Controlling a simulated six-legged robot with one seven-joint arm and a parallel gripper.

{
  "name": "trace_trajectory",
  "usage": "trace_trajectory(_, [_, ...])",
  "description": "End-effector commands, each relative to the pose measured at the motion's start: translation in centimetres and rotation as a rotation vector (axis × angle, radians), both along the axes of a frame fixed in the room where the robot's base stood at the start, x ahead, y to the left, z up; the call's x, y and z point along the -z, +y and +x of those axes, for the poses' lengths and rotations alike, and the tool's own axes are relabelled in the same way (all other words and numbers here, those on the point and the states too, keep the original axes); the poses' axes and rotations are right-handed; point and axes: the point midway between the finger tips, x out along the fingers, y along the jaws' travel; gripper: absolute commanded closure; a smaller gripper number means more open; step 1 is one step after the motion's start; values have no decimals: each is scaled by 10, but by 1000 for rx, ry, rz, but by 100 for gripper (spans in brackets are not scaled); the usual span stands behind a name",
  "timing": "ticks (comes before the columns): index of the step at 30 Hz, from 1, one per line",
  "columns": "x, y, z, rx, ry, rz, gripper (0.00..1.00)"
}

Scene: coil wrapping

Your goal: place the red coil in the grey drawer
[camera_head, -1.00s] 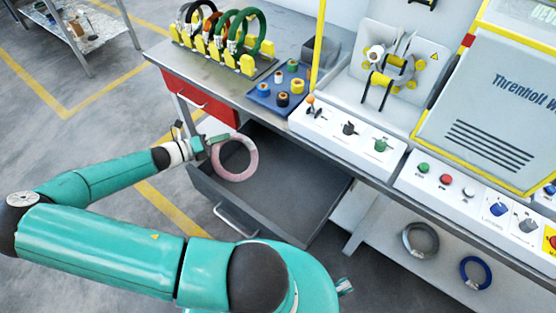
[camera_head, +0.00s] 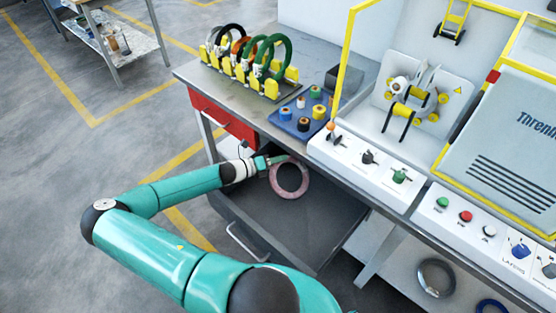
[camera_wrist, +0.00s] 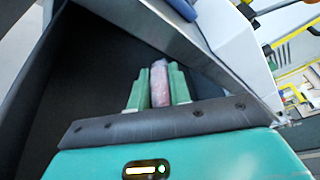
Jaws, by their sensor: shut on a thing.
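The red coil, a pale pink-red ring (camera_head: 289,193), hangs upright from my gripper (camera_head: 277,161) over the open grey drawer (camera_head: 243,237). My gripper is shut on the coil's upper edge. In the wrist view the coil (camera_wrist: 160,84) shows edge-on between the two green fingers (camera_wrist: 159,90). The drawer's dark inside (camera_wrist: 95,70) lies beyond it. I cannot tell whether the coil's lower edge touches the drawer floor.
A shut red drawer (camera_head: 222,117) sits above, under the workbench top (camera_head: 215,83). The bench holds a rack of coils (camera_head: 250,62) and a blue tray of small spools (camera_head: 302,113).

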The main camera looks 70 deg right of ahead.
Motion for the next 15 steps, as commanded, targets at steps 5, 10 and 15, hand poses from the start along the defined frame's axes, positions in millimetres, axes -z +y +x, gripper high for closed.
trace_trajectory(5, [0, -1, 0, -1, 0, -1, 100])
trace_trajectory(10, [3, -1, 0, 0, 1, 0, 100])
trace_trajectory(15, [8, 0, 0, 0, 1, 1, 100])
